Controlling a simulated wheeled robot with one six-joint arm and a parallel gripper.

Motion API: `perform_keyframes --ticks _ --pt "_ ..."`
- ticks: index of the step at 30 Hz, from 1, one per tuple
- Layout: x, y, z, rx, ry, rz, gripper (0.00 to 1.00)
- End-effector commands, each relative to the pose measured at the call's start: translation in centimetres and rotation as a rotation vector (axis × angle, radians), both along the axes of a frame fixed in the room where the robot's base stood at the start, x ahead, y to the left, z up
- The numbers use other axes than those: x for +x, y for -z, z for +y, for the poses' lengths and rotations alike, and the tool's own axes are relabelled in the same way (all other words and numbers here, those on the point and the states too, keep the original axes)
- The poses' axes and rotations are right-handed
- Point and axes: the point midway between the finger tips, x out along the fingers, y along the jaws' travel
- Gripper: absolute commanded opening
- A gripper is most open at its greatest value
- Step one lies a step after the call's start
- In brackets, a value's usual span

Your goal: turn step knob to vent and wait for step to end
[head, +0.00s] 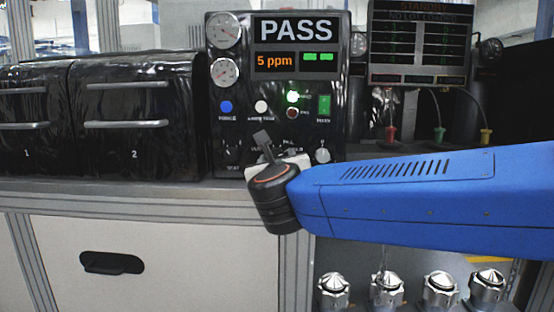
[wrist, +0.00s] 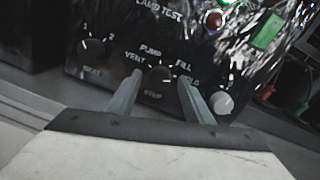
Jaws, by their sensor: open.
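The black step knob (wrist: 160,75) sits low on the black test panel (head: 240,100), with PUMP, VENT, FILL and HOLD lettered around it. My gripper (wrist: 159,82) is open, one finger on each side of the knob. I cannot tell whether the fingers touch it. Which label the knob points to is too blurred to tell. In the head view my gripper (head: 265,142) is in front of the panel's lower middle and hides the knob. The panel's display (head: 296,30) reads PASS, and a smaller readout (head: 274,62) shows 5 ppm.
The seat knob (wrist: 92,47) is left of the step knob, and a pale knob (wrist: 222,103) is close on the right. Black drawers (head: 130,100) stand left; capped silver fittings (head: 440,289) stand below right.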

Motion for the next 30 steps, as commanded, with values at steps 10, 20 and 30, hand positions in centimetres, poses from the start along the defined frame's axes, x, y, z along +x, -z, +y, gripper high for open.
perform_keyframes --ticks 10,20,30 --pt "-0.02 0.01 0.02 0.0 0.0 0.0 0.06" --pt "-0.03 0.01 0.03 -0.059 -0.001 0.002 0.06" --pt "-0.03 -0.01 0.08 -0.308 -0.002 0.011 0.06"
